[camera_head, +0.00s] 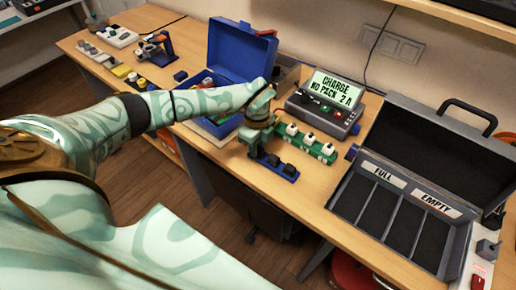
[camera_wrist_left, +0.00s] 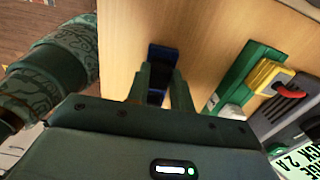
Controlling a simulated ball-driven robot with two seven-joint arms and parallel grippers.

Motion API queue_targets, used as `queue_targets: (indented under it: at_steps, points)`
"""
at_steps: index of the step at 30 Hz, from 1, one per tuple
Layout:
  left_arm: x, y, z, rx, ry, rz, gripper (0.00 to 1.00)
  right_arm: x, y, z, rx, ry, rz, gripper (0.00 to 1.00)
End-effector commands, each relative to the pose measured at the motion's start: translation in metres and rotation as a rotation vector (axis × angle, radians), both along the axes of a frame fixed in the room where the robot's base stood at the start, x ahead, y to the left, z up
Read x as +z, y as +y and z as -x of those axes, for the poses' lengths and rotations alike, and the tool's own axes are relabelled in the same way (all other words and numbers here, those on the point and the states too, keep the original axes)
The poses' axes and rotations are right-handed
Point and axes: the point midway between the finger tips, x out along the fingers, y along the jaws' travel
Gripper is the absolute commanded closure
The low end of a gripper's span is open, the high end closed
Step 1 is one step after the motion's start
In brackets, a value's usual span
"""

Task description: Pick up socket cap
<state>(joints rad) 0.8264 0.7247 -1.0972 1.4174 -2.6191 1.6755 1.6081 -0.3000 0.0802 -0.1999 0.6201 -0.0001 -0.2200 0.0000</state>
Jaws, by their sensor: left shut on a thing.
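A short blue rail (camera_head: 284,175) with black socket caps (camera_head: 289,168) lies on the desk near its front edge. My left gripper (camera_head: 256,153) points down over the left end of this rail. In the left wrist view its two fingers (camera_wrist_left: 157,92) are closed around a dark piece that looks like a socket cap (camera_wrist_left: 155,97). The fingers and the gripper body hide much of the piece, and I cannot tell whether it is clear of the rail. More of the blue rail (camera_wrist_left: 163,53) shows beyond the fingers. My right gripper is not in view.
A green strip with white sockets (camera_head: 318,148) stands just right of the rail. Behind are an open blue toolbox (camera_head: 240,48) and a charger with a lit screen (camera_head: 336,88). An open grey case (camera_head: 392,208) fills the right side. Bare desk lies between rail and case.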

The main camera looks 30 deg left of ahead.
Motion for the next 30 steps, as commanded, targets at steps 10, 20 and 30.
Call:
queue_targets:
  at_steps: [10,20,30]
  points:
    - [0.036,0.001,-0.001,-0.001,-0.005,-0.002,0.99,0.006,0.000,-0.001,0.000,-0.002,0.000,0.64]
    - [0.105,-0.013,0.079,-0.004,0.001,-0.001,0.99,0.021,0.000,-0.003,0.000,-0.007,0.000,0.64]
    - [0.128,-0.024,0.133,-0.001,0.000,-0.001,0.99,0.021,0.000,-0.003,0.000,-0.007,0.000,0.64]
